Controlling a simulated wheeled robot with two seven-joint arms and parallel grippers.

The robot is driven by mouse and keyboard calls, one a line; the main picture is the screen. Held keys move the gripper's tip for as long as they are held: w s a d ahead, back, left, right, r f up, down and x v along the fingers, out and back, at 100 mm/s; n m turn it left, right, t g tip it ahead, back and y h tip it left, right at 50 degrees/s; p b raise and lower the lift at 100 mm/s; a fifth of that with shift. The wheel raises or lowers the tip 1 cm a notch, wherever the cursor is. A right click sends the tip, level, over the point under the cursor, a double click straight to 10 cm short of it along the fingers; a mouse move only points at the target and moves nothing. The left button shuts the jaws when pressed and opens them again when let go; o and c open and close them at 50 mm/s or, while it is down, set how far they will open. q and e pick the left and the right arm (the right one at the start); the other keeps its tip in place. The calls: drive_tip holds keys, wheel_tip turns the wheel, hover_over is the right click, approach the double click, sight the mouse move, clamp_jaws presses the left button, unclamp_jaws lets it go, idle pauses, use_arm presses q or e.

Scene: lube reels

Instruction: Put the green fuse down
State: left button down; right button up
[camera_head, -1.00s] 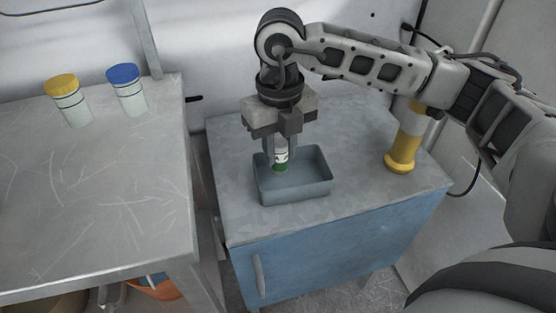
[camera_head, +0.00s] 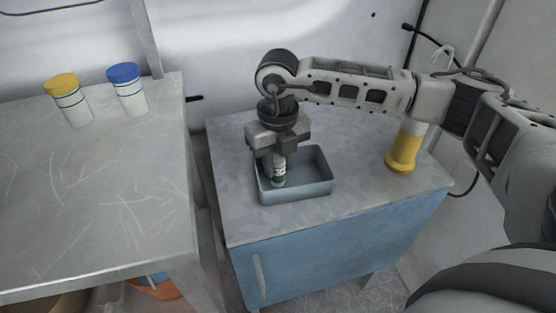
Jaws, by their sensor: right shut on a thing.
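The green fuse (camera_head: 279,174) is a small white cylinder with a green band. It stands about upright inside the blue-grey tray (camera_head: 310,188), toward the tray's left side. My right gripper (camera_head: 272,165) points down over the tray and is shut on the fuse. The fuse's lower end is low in the tray; I cannot tell whether it touches the bottom. The gripper fingers partly hide its top. My left gripper is not in view.
The tray sits on a blue cabinet (camera_head: 340,238) with a grey top. A yellow and white cylinder (camera_head: 403,155) stands at the cabinet's right. On the left table (camera_head: 90,200) stand a yellow-capped jar (camera_head: 70,103) and a blue-capped jar (camera_head: 128,92). A gap separates table and cabinet.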

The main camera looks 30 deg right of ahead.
sight(278, 158)
drive_tip(key=o, duration=1)
drive_tip(key=shift+r+p, duration=0.15)
drive_tip(key=shift+p, duration=0.15)
wheel_tip(278, 158, up, 12)
